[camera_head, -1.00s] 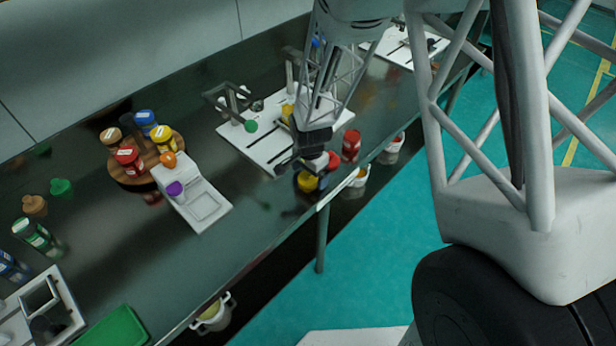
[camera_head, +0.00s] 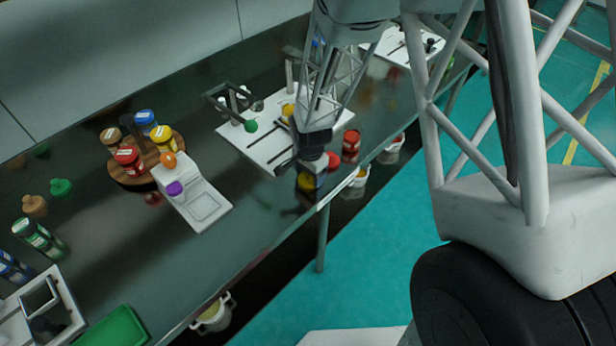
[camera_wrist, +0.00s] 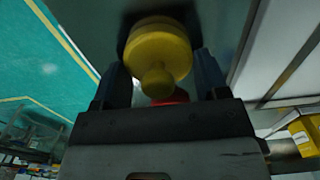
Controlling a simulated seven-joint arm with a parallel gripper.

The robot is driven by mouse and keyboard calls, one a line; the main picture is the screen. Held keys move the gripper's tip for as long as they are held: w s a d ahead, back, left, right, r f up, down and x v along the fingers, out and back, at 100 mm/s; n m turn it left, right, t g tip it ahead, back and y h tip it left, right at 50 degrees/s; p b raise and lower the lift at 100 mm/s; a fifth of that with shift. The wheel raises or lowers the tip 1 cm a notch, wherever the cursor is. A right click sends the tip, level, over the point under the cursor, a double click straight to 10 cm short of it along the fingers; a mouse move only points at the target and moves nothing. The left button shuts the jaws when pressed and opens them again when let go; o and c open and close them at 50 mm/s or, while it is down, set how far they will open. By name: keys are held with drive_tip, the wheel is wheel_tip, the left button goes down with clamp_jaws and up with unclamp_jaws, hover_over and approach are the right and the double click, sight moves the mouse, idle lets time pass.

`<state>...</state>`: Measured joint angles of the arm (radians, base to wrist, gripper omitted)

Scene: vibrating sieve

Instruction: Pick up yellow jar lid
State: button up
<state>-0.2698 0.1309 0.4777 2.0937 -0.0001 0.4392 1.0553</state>
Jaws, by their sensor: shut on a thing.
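The yellow jar lid (camera_wrist: 158,52) is round with a small knob. In the wrist view it sits between the two fingers of my gripper (camera_wrist: 162,75), which is shut on it. In the head view the yellow lid (camera_head: 306,181) shows at the end of my gripper (camera_head: 308,172), near the table's front edge. A gap between the lid and the table cannot be made out. A red lid (camera_head: 333,161) is just right of my gripper, and a bit of red (camera_wrist: 172,97) shows behind the yellow lid in the wrist view.
A red jar (camera_head: 351,143) stands right of the red lid. A white board (camera_head: 262,147) with dark slots lies behind my gripper. A round wooden rack (camera_head: 130,180) of jars and a white scale (camera_head: 204,207) stand to the left. Buckets sit below the front edge.

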drive_tip(key=shift+r, duration=0.15)
drive_tip(key=shift+c, duration=0.3)
drive_tip(key=shift+r, duration=1.7)
drive_tip(key=s+d+r, duration=0.1)
drive_tip(key=s+d, duration=0.3)
drive_tip(key=s, duration=1.1)
drive_tip(key=shift+s+r, duration=0.15)
drive_tip(key=shift+s, duration=0.1)
drive_tip(key=shift+d, duration=0.1)
drive_tip(key=shift+w, duration=0.1)
drive_tip(key=w+a+r, duration=0.3)
drive_tip(key=w+r, duration=0.1)
drive_tip(key=w, duration=0.9)
drive_tip(key=w+a+r, duration=0.3)
drive_tip(key=w+r, duration=0.1)
drive_tip(key=w, duration=0.9)
drive_tip(key=w+a+r, duration=0.3)
drive_tip(key=w+r, duration=0.1)
drive_tip(key=w, duration=0.9)
drive_tip(key=shift+w+a, duration=0.25)
drive_tip(key=shift+w, duration=0.15)
drive_tip(key=shift+f, duration=0.1)
drive_tip(key=shift+f, duration=2.6)
